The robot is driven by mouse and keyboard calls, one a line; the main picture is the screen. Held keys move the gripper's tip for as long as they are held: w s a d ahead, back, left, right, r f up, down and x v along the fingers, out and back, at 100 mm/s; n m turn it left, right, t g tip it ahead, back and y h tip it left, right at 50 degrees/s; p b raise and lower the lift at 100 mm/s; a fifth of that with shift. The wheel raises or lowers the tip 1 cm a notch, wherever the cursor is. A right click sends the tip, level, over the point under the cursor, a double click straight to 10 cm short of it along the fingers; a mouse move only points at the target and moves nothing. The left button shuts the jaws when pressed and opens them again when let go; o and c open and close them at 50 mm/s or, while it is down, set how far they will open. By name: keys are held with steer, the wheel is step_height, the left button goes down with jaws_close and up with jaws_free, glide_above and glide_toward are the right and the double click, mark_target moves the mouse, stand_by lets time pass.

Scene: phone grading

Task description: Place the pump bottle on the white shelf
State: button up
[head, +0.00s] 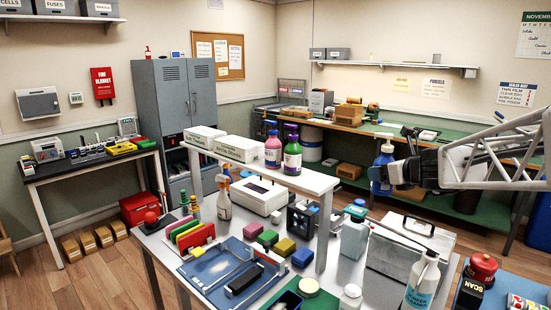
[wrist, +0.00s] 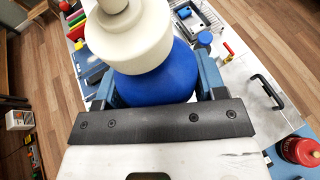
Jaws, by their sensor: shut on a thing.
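The pump bottle is blue with a cream-white pump top (head: 382,172). My gripper (head: 394,176) is shut on it and holds it upright, in the air above the right part of the workbench. In the wrist view the blue body and cream collar of the pump bottle (wrist: 155,82) fill the space between the two fingers of my gripper (wrist: 152,95). The white shelf (head: 312,182) is a raised board on legs over the workbench, left of my gripper. A pink bottle (head: 272,152) and a green bottle with a purple top (head: 292,158) stand on it.
White boxes (head: 238,149) lie on the shelf's left part. The shelf's right end is bare.

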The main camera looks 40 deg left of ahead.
steer(key=s+a+r+n+g, duration=0.3)
steer(key=s+a+n+g, duration=0.1)
steer(key=s+a, duration=0.6)
steer(key=s+g, duration=0.1)
steer(key=s, duration=0.1)
steer(key=shift+s+a+n+y, duration=0.3)
steer(key=shift+s+a+y, duration=0.05)
steer(key=shift+a+y, duration=0.05)
steer(key=shift+w+a+f, duration=0.1)
glide_above(314, 180)
steer(key=shift+s+d+f, duration=0.35)
steer(key=shift+d+f, duration=0.05)
steer(key=shift+f, duration=0.25)
steer(key=shift+w+a+f, duration=0.15)
steer(key=shift+f, duration=0.8)
steer(key=shift+w+a+f, duration=0.15)
steer(key=shift+f, duration=0.75)
steer(key=shift+f, duration=0.1)
steer(key=o, duration=1.1)
